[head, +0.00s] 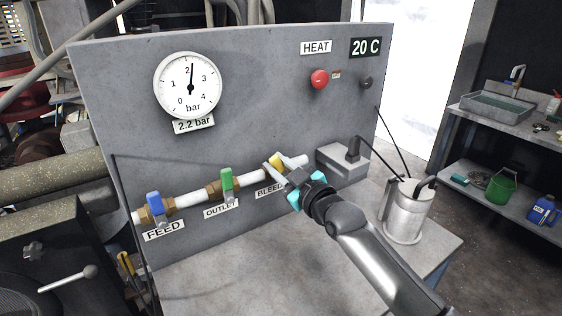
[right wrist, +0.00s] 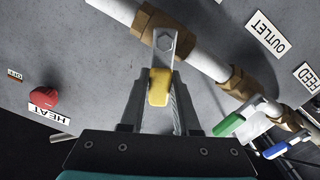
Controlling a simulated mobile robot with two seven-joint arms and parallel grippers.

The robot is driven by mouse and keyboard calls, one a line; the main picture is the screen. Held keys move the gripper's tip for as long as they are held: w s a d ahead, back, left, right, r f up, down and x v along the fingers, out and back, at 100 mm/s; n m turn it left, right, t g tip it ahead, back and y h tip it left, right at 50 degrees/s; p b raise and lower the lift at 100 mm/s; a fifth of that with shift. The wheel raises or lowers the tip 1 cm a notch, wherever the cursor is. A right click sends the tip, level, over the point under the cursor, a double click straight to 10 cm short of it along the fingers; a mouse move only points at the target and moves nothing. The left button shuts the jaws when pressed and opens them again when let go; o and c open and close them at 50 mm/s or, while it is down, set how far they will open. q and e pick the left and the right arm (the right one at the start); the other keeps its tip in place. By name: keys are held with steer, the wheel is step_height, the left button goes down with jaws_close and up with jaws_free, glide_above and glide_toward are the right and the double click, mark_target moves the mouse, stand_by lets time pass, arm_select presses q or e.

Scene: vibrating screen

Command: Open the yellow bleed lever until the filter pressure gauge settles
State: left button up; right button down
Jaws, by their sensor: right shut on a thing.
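The yellow bleed lever (head: 275,162) is on the white pipe, above the BLEED label (head: 269,190). In the right wrist view the yellow lever grip (right wrist: 159,86) lies between the fingers of my right gripper (right wrist: 160,92). In the head view my right gripper (head: 285,167) is shut on the lever and partly hides it. The filter pressure gauge (head: 187,86) has its needle just past 2, and the plate (head: 194,125) under it reads 2.2 bar. My left gripper is not in view.
The blue feed lever (head: 155,203) and green outlet lever (head: 226,179) are on the same pipe, to the left. A metal jug (head: 408,211) stands on the bench, right of my arm. The red HEAT knob (head: 319,79) is higher on the panel. The bench front is clear.

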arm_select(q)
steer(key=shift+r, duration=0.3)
arm_select(e)
steer(key=shift+s+a+f+n, duration=0.2)
steer(key=shift+a+n, duration=0.05)
steer(key=shift+n, duration=0.75)
steer(key=c, duration=0.6)
jaws_free()
steer(key=shift+c, duration=0.2)
arm_select(q)
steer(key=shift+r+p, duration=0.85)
steer(key=shift+p, duration=0.2)
arm_select(e)
steer(key=v, duration=1.5)
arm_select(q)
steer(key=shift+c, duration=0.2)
arm_select(e)
steer(key=shift+s, duration=0.1)
